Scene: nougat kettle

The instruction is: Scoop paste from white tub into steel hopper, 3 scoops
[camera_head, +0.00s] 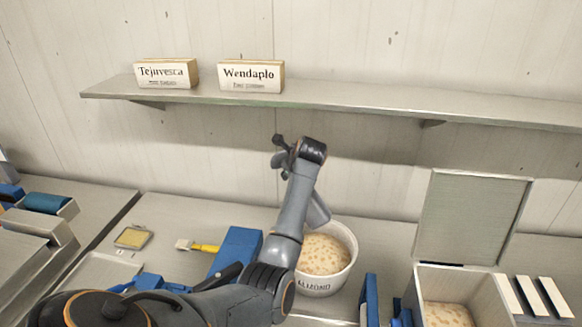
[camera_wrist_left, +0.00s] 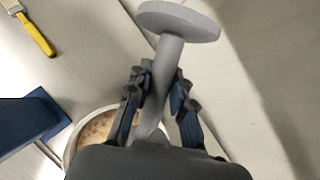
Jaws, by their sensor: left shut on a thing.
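The white tub (camera_head: 350,273), with dark lettering on its front, holds pale speckled paste (camera_head: 322,254). My left arm crosses in front of its left side. In the left wrist view my left gripper (camera_wrist_left: 162,82) is shut on the shaft of a grey tool (camera_wrist_left: 176,20) with a round disc end. The tool's other end is hidden behind the gripper body. The tub's rim (camera_wrist_left: 72,148) shows below the gripper there. A steel box (camera_head: 486,285), apparently the hopper, stands at right with its lid raised and similar paste inside. My right gripper is not in view.
A blue block (camera_head: 236,250) and a yellow-handled brush (camera_head: 205,248) lie left of the tub. Blue items (camera_head: 370,300) stand between tub and box. A wall shelf (camera_head: 350,97) with two name signs runs above. The counter behind the tub looks clear.

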